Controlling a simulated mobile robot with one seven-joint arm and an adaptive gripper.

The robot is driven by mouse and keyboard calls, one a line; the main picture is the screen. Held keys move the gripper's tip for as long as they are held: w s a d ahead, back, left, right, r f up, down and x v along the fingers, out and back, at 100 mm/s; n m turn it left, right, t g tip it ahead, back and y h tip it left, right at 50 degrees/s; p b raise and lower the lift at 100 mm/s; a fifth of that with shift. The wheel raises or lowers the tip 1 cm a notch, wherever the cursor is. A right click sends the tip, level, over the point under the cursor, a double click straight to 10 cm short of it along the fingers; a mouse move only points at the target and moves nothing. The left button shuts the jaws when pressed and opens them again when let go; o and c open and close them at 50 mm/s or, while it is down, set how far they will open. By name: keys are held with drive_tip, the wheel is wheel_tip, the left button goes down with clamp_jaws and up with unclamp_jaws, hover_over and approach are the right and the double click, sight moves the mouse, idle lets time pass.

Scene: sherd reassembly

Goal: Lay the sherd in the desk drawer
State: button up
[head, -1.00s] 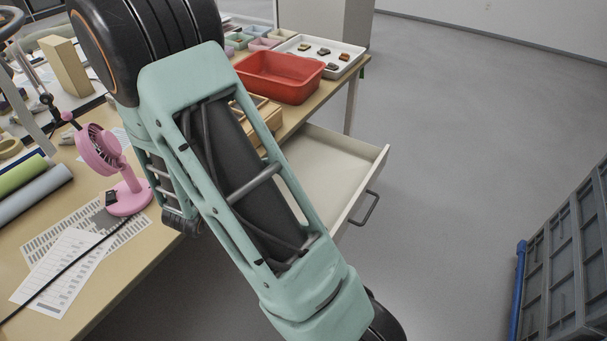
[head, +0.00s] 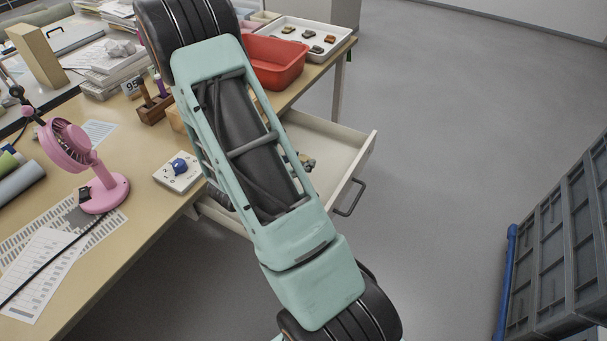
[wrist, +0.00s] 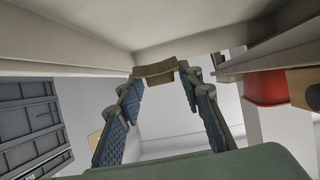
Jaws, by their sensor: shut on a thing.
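The sherd (wrist: 157,70) is a small brown, slightly curved piece. It sits between the tips of my gripper (wrist: 159,74) in the wrist view, and the blue-padded fingers are closed on its two ends. The desk drawer (head: 352,140) is pulled open, with a pale interior and a dark handle (head: 349,198) on its front. In the head view my arm hides much of the drawer and most of my gripper. A small part of the gripper end shows over the drawer, beside the arm. I cannot tell how high the sherd is above the drawer floor.
On the desk are a red tub (head: 275,62), a white tray (head: 303,40) with several small pieces, a pink fan (head: 85,165) and a white box with a blue knob (head: 178,172). A grey crate (head: 560,240) stands at the right. The floor between is clear.

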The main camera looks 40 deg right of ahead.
drive_tip(key=d+f, duration=0.1)
drive_tip(key=w+d+f, duration=0.1)
drive_tip(key=f, duration=0.1)
drive_tip(key=w+d+f+b, duration=0.1)
drive_tip(key=shift+f, duration=0.35)
drive_tip(key=shift+w+d+f+b, duration=0.15)
drive_tip(key=shift+f+b, duration=0.25)
drive_tip(key=shift+f, duration=1.35)
drive_tip(key=shift+f, duration=0.25)
drive_tip(key=o, duration=1.1)
drive_tip(key=shift+r, duration=0.1)
